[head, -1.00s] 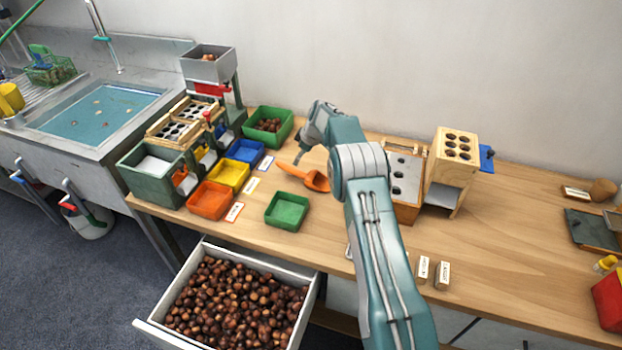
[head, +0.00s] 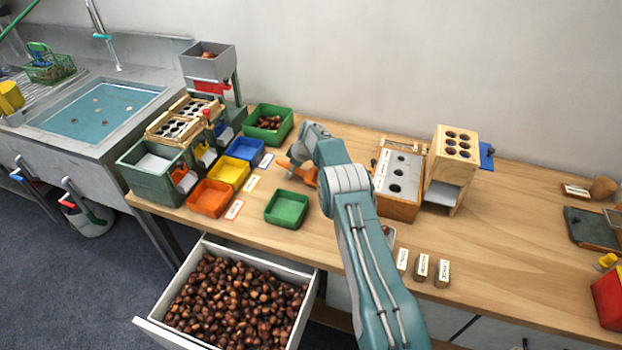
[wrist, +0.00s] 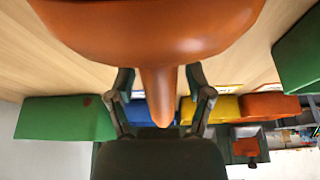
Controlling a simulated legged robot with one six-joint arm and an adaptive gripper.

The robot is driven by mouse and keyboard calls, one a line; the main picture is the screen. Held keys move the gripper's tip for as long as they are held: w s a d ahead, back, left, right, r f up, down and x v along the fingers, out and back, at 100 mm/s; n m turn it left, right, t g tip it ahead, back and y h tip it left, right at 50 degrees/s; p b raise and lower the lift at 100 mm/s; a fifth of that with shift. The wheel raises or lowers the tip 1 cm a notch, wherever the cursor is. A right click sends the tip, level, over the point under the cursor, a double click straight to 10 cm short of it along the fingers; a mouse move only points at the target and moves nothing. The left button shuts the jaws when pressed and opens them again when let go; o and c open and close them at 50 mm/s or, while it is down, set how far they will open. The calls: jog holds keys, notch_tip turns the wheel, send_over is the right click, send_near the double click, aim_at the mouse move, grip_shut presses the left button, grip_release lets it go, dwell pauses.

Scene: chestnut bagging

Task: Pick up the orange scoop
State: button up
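The orange scoop (head: 309,177) lies on the wooden table, partly hidden by my arm in the head view. In the wrist view its bowl (wrist: 150,30) fills the top and its handle (wrist: 158,95) points down toward my gripper. My gripper (wrist: 160,78) is open, with one finger on each side of the handle. Gaps show between the fingers and the handle. In the head view my gripper (head: 293,168) is low over the handle end of the scoop.
A green tray (head: 287,222) stands in front of the scoop. Blue (head: 245,150), yellow (head: 228,188) and orange trays (head: 209,212) stand to the left, and a green bin of chestnuts (head: 287,113) behind. A wooden box with holes (head: 398,205) is close on the right.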

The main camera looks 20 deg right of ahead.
grip_shut()
notch_tip(320, 180, up, 4)
jog(key=shift+f, duration=0.25)
jog(key=shift+s+r, duration=0.85)
jog(key=shift+s, duration=0.05)
jog(key=s+r, duration=0.7)
jog(key=s, duration=0.5)
jog(key=shift+a+r, duration=0.4)
jog(key=shift+a, duration=0.05)
